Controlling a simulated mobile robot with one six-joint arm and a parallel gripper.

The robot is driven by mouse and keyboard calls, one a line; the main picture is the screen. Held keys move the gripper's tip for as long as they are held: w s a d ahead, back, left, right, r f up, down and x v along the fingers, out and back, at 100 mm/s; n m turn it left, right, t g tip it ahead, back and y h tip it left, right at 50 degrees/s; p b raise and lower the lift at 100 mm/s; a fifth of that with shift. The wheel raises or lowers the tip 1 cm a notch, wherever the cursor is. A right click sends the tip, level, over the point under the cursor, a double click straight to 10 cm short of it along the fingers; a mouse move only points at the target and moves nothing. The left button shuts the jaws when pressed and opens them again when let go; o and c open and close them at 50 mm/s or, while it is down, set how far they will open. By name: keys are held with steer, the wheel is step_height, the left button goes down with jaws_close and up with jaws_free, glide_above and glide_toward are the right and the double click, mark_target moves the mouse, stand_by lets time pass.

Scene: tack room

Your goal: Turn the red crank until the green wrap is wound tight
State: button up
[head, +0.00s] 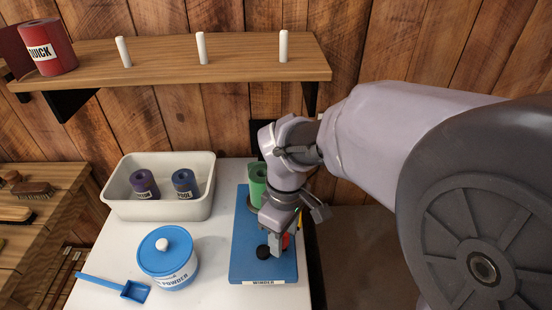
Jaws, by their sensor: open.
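The blue winder board (262,266) lies on the white table, with a label on its front edge. The green wrap (257,184) stands upright at the back of the board, partly hidden by my wrist. A small part of the red crank (285,241) shows beside my fingers; the rest is hidden. A black knob (263,251) is just left of my fingers. My gripper (276,243) points down over the board at the crank and is open. I cannot tell whether the fingers touch the crank or how tight the wrap is.
A white bin (158,212) with two rolled wraps stands at the back left. A blue-lidded powder jar (167,257) and a blue scoop (122,288) are left of the board. A wooden shelf (165,58) with white pegs and a red roll (49,46) is above.

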jaws_close()
